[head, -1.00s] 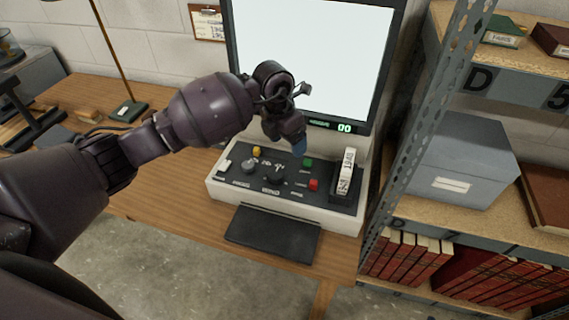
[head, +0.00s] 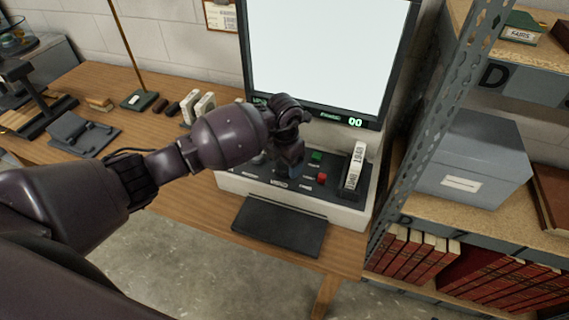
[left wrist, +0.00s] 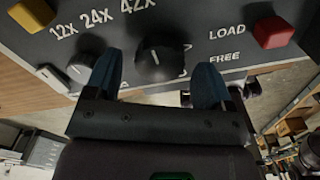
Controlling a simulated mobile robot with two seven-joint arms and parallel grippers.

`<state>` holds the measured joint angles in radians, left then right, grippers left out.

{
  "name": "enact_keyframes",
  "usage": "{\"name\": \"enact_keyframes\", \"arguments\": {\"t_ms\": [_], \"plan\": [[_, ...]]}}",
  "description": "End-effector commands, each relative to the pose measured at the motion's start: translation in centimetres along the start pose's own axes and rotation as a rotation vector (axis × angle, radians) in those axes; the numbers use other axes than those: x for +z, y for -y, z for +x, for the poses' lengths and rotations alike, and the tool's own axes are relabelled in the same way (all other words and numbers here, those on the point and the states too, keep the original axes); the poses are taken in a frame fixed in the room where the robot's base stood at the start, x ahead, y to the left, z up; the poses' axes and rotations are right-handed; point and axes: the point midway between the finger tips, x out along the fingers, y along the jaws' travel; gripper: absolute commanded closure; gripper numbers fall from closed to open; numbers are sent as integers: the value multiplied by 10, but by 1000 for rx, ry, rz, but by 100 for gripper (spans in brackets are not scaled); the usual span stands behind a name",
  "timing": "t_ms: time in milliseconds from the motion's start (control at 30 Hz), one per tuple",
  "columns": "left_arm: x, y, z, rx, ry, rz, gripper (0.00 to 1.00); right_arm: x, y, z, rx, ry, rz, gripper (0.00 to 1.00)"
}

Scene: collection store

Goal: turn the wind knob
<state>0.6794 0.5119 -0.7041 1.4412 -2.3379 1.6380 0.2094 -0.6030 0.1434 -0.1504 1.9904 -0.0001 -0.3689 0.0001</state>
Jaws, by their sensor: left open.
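The wind knob (left wrist: 160,55) is a round black knob with a white pointer mark on the dark control panel. It shows between my fingertips in the left wrist view. In the head view my gripper hides it, just above the WIND label (head: 279,184). My left gripper (left wrist: 158,66) is open, with one blue fingertip to each side of the knob and visible gaps. In the head view the left gripper (head: 294,158) points down over the panel (head: 248,180). I cannot tell how deep the fingers reach. My right gripper is not in view.
Another black knob (left wrist: 82,66) sits just left of my left finger. A red button (left wrist: 274,32) and a yellow button (left wrist: 32,14) flank the knobs. A lit screen (head: 325,55) stands behind the panel. A metal shelf post (head: 432,120) rises close on the right.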

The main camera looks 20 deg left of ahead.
Motion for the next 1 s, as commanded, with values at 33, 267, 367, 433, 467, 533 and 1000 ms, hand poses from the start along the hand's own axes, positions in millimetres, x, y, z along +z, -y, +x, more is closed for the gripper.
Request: {"name": "enact_keyframes", "arguments": {"t_ms": [33,267,367,433,467,533,1000], "plan": [[0,0,4,-1,0,-1,24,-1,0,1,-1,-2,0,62],[0,0,11,1,1,0,24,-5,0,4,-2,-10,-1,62],[0,0,11,1,1,0,24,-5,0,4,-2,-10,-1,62],[0,0,11,1,1,0,24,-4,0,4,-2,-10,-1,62],[0,0,11,1,1,0,24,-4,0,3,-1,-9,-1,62],[0,0,11,1,1,0,35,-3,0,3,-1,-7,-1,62],[0,0,12,2,0,16,73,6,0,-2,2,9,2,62]]}}
